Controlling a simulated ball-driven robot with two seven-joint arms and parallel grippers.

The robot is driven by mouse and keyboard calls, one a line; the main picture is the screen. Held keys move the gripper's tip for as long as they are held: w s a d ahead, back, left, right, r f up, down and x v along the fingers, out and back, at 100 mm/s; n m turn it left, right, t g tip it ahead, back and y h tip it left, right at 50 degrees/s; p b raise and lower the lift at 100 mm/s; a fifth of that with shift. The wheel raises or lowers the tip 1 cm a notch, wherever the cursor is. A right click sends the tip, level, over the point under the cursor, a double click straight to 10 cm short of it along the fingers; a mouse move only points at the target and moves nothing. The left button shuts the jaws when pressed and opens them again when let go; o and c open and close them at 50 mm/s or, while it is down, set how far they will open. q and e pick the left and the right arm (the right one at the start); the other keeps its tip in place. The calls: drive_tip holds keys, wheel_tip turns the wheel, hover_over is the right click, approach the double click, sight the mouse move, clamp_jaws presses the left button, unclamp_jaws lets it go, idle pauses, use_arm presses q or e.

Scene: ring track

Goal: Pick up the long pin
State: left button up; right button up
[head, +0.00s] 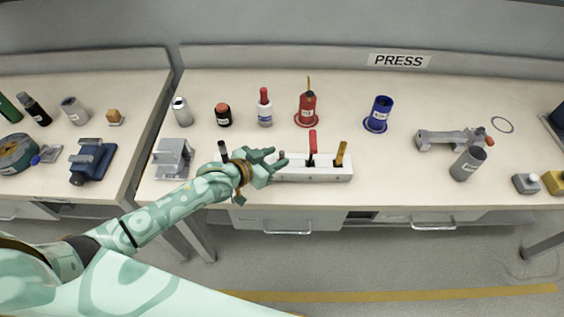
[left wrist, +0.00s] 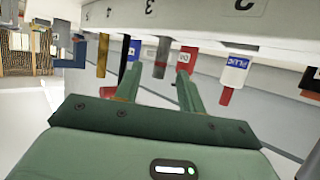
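A white block rack (head: 315,174) near the bench's front edge holds several upright items. The short grey tip (head: 282,155) of one shows beside my left gripper (head: 275,159), which reaches in from the left. In the left wrist view, which is upside down, a grey pin (left wrist: 161,57) stands in the numbered rack (left wrist: 200,18). It appears between the two spread fingers of my left gripper (left wrist: 160,82), with gaps on both sides. I take this to be the long pin; no label on it shows. The gripper is open and empty. My right gripper is not in view.
Behind are a red-capped bottle (head: 265,108), a red can (head: 308,106) and a blue cup (head: 380,110). A grey stand (head: 173,157) is at left.

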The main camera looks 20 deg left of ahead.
sight(283, 151)
use_arm(q)
drive_tip(key=x, duration=0.3)
drive_tip(key=shift+w+f+b, duration=0.1)
drive_tip(key=shift+w+b, duration=0.1)
drive_tip(key=shift+b, duration=0.2)
drive_tip(key=shift+s, duration=0.1)
clamp_jaws()
drive_tip(key=shift+r+p, duration=0.35)
drive_tip(key=shift+r, duration=0.4)
drive_tip(key=s+d+r+p, duration=0.6)
drive_tip(key=s+d+r, duration=0.3)
drive_tip(key=d+r, duration=0.1)
drive_tip(key=shift+s+d+r, duration=0.15)
drive_tip(key=shift+s+r, duration=0.2)
drive_tip(key=shift+r, duration=0.55)
